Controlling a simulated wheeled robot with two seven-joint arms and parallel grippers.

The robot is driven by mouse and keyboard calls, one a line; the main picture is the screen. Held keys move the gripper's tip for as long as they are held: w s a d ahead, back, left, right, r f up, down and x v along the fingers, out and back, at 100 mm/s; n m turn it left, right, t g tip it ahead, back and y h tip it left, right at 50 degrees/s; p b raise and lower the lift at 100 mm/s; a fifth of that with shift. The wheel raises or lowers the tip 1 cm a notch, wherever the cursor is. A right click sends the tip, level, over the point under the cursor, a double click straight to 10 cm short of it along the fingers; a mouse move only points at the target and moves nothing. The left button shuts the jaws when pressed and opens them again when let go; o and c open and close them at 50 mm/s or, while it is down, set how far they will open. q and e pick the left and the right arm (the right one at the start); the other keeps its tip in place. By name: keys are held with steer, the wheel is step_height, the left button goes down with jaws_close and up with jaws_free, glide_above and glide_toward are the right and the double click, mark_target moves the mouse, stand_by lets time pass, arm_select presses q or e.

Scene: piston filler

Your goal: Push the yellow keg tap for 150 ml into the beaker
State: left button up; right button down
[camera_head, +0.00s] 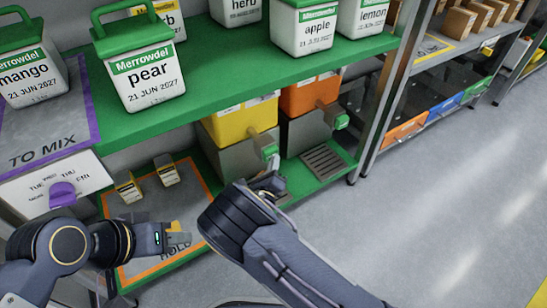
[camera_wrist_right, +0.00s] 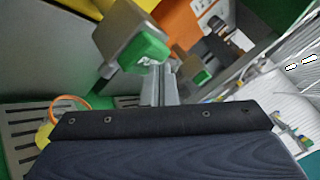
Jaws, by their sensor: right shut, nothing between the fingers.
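The yellow keg (camera_head: 240,120) sits on the lower green shelf. Its tap (camera_head: 270,152), a grey block with a green front, sticks out toward me; what looks like this tap also shows in the right wrist view (camera_wrist_right: 148,50). My right gripper (camera_head: 271,180) is shut and empty, just below and in front of that tap. In the right wrist view its fingertips (camera_wrist_right: 157,68) are close under the green front; I cannot tell whether they touch. A part-hidden orange ring (camera_wrist_right: 66,102) over the drip grate may be the beaker's rim. My left gripper (camera_head: 178,232) is low at left; its opening is unclear.
The orange keg (camera_head: 309,94) with its own tap (camera_head: 341,121) stands to the right, above a drip grate (camera_head: 325,160). Two small labelled containers (camera_head: 128,188) stand on the orange-edged mat (camera_head: 150,265). Labelled jugs (camera_head: 146,75) line the upper shelf (camera_head: 215,85). The floor at right is clear.

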arm_select(q)
steer(key=shift+r, duration=0.1)
stand_by(0.3)
steer(key=shift+r+p, duration=0.4)
steer(key=shift+p, duration=0.1)
arm_select(e)
steer(key=shift+s+d, duration=0.6)
steer(key=shift+s, duration=0.3)
arm_select(q)
steer(key=shift+r+p, duration=0.85)
arm_select(e)
steer(key=s+d, duration=0.1)
steer(key=s, duration=0.1)
steer(key=s+d, duration=0.2)
arm_select(q)
jaws_close()
stand_by(1.7)
